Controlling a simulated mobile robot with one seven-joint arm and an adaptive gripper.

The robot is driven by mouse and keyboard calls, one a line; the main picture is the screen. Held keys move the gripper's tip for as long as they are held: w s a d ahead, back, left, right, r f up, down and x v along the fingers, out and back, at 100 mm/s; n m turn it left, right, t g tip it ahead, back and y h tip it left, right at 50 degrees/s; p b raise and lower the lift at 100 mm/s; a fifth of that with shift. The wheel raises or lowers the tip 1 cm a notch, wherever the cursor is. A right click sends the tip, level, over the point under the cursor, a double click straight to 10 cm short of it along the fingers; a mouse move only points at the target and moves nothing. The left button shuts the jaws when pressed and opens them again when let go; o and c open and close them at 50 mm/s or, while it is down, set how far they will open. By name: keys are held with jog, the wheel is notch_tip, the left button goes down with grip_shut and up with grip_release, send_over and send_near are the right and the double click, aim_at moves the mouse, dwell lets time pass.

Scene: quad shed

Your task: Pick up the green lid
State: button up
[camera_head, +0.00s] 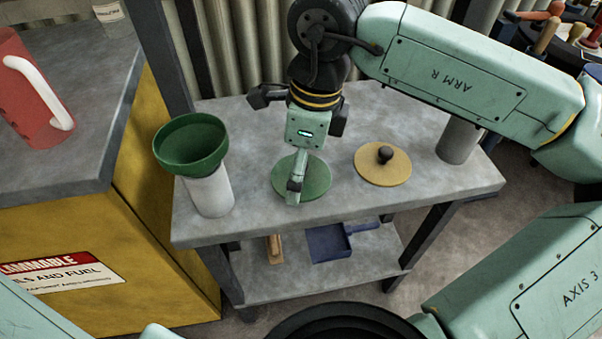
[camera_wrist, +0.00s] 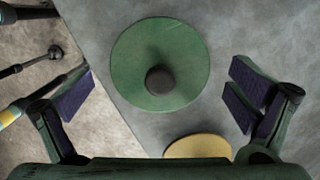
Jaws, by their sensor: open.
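The green lid (camera_head: 316,183) is a flat disc lying on the grey bench top, near its front edge. In the wrist view the green lid (camera_wrist: 135,72) shows a dark round knob at its middle. My gripper (camera_head: 296,190) is over the lid in the head view, and one finger hides part of the lid and its knob. In the wrist view my gripper (camera_wrist: 160,95) has its fingers spread wide on either side, with the lid ahead between them. Nothing is held. I cannot tell the exact height of the fingertips above the lid.
A yellow lid (camera_head: 372,168) with a dark knob lies right of the green one. A green bowl-like funnel (camera_head: 190,146) sits on a white cylinder (camera_head: 209,192) at the left. A grey cylinder (camera_head: 459,142) stands at the right. A blue dustpan (camera_head: 327,243) lies on the lower shelf.

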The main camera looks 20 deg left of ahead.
jog(key=shift+f, duration=0.1)
jog(key=c, duration=1.1)
jog(key=shift+c, duration=1.3)
jog(key=shift+s+f, duration=0.1)
jog(key=shift+c, duration=0.2)
